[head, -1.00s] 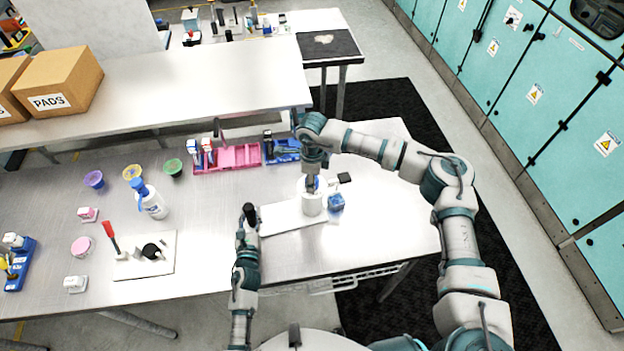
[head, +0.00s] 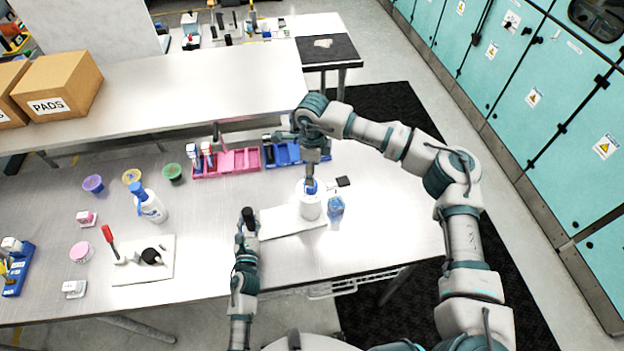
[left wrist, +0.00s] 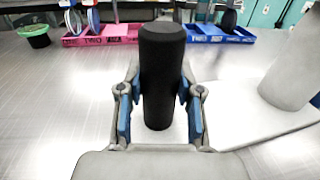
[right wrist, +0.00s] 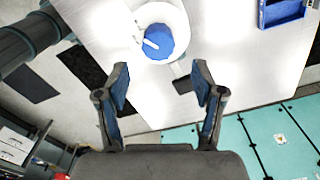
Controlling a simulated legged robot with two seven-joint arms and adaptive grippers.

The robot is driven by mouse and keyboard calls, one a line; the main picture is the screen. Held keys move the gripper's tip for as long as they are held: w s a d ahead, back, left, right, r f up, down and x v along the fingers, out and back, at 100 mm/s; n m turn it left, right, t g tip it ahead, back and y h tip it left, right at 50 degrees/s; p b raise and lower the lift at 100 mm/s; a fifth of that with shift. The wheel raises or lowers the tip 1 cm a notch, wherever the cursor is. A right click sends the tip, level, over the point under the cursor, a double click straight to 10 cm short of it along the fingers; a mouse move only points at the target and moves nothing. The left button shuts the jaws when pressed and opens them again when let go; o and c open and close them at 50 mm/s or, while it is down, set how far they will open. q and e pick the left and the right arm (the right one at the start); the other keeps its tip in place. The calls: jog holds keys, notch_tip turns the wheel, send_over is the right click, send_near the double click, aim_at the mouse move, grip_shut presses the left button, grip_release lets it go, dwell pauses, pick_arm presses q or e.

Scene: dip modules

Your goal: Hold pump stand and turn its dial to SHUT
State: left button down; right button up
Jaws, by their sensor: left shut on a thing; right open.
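The pump stand has a white base plate (head: 285,221), a black upright handle (left wrist: 160,70) at its left end and a white cylinder (head: 310,208) at its right. My left gripper (head: 246,238) is shut on the black handle, with fingers on both sides of it in the left wrist view (left wrist: 160,105). A blue dial (right wrist: 159,42) with a white pointer sits on the cylinder. My right gripper (right wrist: 160,85) is open above the dial, which shows beyond its fingertips, not between them. In the head view my right gripper partly hides the dial (head: 310,187). No SHUT mark is readable.
A blue-tinted bottle (head: 335,208) and a small black block (head: 343,181) stand close right of the cylinder. Pink (head: 225,163) and blue (head: 284,154) trays lie behind. A second white plate (head: 144,262) with a red-handled part lies left. Bare table lies between the plates.

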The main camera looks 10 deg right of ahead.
aim_at(247, 211)
pick_arm(q)
jog(key=shift+f, duration=0.2)
pick_arm(e)
notch_tip(247, 211, up, 5)
jog(key=shift+f, duration=0.1)
pick_arm(q)
jog(key=c, duration=0.7)
grip_release()
jog(key=shift+o, duration=0.2)
jog(key=shift+d+r, duration=0.1)
pick_arm(e)
jog(key=shift+w+d, duration=0.1)
pick_arm(q)
notch_tip(247, 211, up, 6)
jog(key=p, duration=0.5)
jog(key=shift+r+p, duration=0.55)
jog(key=shift+r, duration=0.3)
pick_arm(e)
notch_tip(247, 211, up, 6)
